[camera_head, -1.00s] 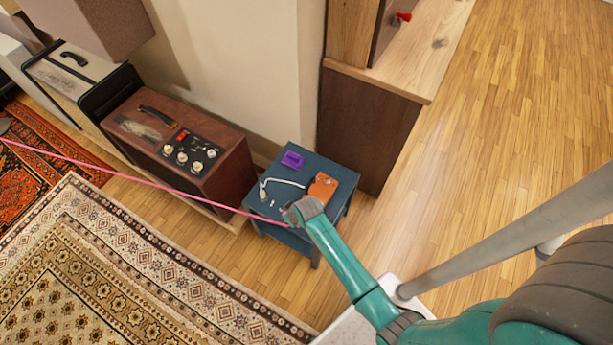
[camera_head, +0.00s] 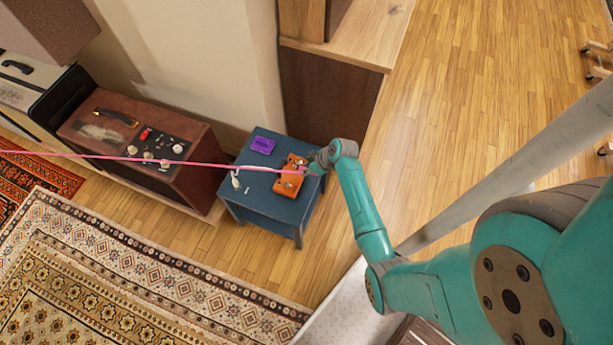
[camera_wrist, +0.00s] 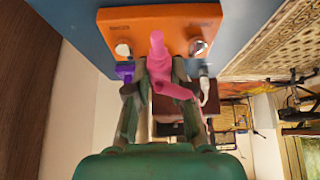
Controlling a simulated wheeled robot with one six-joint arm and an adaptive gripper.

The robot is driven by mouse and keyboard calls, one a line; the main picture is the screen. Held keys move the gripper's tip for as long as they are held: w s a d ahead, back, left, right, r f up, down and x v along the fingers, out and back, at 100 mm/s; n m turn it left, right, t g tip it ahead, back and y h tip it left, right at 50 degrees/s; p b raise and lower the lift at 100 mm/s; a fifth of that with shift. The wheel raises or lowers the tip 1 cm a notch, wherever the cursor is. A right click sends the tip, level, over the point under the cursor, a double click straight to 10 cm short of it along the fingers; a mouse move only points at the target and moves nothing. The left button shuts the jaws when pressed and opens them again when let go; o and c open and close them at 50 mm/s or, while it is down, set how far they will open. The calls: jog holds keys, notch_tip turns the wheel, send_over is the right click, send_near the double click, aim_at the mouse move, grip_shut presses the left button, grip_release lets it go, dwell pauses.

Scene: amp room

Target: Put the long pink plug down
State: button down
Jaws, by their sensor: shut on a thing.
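The long pink plug (camera_wrist: 158,62) is between the fingers of my gripper (camera_wrist: 160,88) in the wrist view, its tip pointing toward the orange box (camera_wrist: 160,18). I cannot tell whether the tip touches the box. In the head view my gripper (camera_head: 314,167) is at the right side of the orange box (camera_head: 289,178), which lies on a small blue table (camera_head: 262,199). The plug's pink cable (camera_head: 130,158) runs taut to the left across the room. In the head view the plug itself is mostly hidden by my gripper.
A purple box (camera_head: 263,145) and a white cable with a plug (camera_head: 236,180) are also on the blue table. A brown amplifier (camera_head: 110,170) stands to its left, a wooden cabinet (camera_head: 325,95) behind it. Patterned rugs (camera_head: 130,265) cover the left floor; wooden floor (camera_head: 470,110) is free at right.

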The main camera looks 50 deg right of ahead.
aim_at(302, 178)
jog(key=shift+f, duration=2.75)
jog(key=shift+f, duration=0.15)
jog(key=shift+f, duration=0.3)
jog(key=c, duration=1)
grip_release()
jog(key=shift+r, duration=0.1)
